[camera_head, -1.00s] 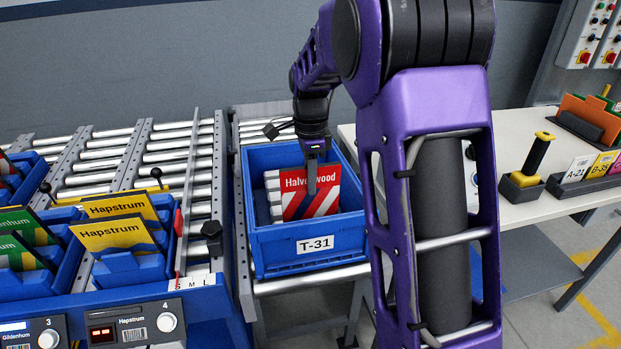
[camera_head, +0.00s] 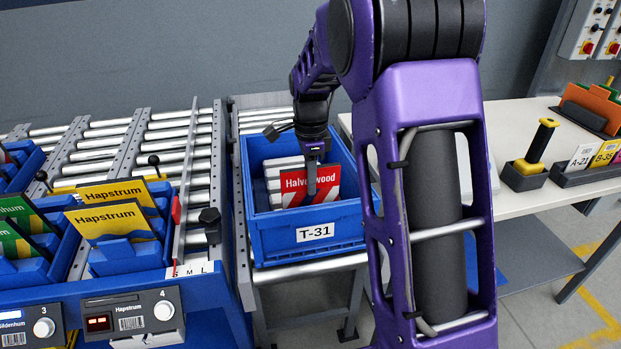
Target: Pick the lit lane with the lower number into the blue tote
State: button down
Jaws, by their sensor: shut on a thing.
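The blue tote (camera_head: 270,240), labelled T-31, stands on a roller track in the middle of the view. My gripper (camera_head: 312,185) is inside the tote's opening, shut on a red and white packet (camera_head: 328,180) marked Halverwood, its name partly covered by a finger. The packet is upright, its lower part hidden behind the tote's front wall. Lane 3 (camera_head: 22,328) is labelled Gildenhum, partly cut off.
Green packets (camera_head: 15,230) stand in bins at the far left. My arm hides much of the right centre. A white table (camera_head: 505,200) at right holds a yellow-and-black tool (camera_head: 535,150) and number cards (camera_head: 582,157).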

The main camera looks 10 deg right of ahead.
jog(key=shift+f+b, duration=0.95)
jog(key=shift+f, duration=0.85)
jog(key=shift+c, duration=1.8)
grip_release()
jog(key=shift+r, duration=0.1)
jog(key=shift+r+p, duration=3.4)
jog(key=shift+r, duration=0.6)
jog(key=shift+d, duration=0.1)
